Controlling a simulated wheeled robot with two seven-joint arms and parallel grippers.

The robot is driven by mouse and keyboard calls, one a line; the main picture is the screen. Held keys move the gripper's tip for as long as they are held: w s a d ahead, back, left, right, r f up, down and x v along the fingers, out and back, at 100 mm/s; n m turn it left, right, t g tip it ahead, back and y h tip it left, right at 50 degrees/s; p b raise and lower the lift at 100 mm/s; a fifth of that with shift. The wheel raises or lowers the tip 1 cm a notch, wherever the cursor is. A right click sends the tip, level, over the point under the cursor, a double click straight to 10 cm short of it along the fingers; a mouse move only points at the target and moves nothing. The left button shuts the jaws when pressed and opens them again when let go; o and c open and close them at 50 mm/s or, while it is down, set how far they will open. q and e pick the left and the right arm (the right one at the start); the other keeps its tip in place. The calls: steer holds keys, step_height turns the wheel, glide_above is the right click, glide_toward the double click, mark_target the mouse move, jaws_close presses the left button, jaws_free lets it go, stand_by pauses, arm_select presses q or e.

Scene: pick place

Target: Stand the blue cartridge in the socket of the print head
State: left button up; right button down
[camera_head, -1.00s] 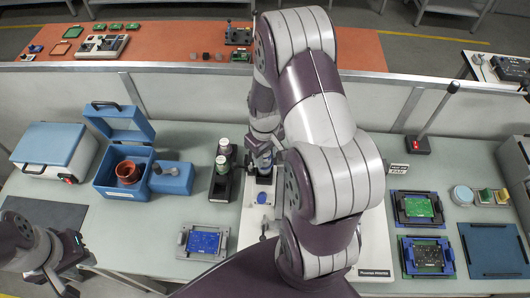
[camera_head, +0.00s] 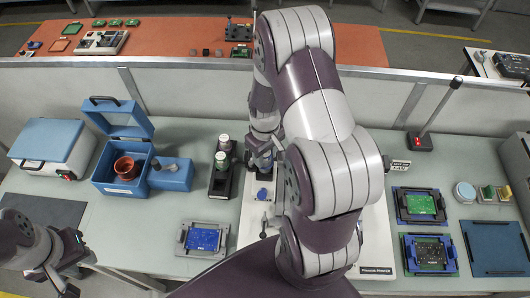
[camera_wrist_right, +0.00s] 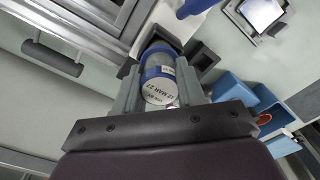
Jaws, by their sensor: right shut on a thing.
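My right gripper (camera_head: 262,158) is over the white bed of the printer (camera_head: 375,240), largely behind my own right arm. In the right wrist view it is shut on a cartridge (camera_wrist_right: 160,88) with a blue band and a pale, dated end. Dark block-like parts (camera_wrist_right: 203,55) lie close around the cartridge's far end. I cannot tell whether it is seated in the print head's socket or just above it. A blue round part (camera_head: 264,195) sits on the bed in front of the gripper. My left gripper (camera_head: 76,262) is at the lower left, away from these things; its jaw opening is unclear.
A black rack (camera_head: 222,185) with two capped bottles stands just left of the printer. An open blue box (camera_head: 105,187) holds a copper-coloured cup (camera_head: 126,168). A blue board in a frame (camera_head: 203,239) lies in front. Green boards (camera_head: 421,204) lie at the right.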

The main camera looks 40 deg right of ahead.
stand_by(0.4)
steer(key=shift+f+b, duration=0.5)
steer(key=shift+f, duration=0.25)
steer(key=c, duration=0.6)
jaws_free()
steer(key=c, duration=0.4)
steer(key=shift+o, duration=0.2)
steer(key=shift+r, duration=0.15)
step_height(320, 180, up, 7)
steer(key=p, duration=0.6)
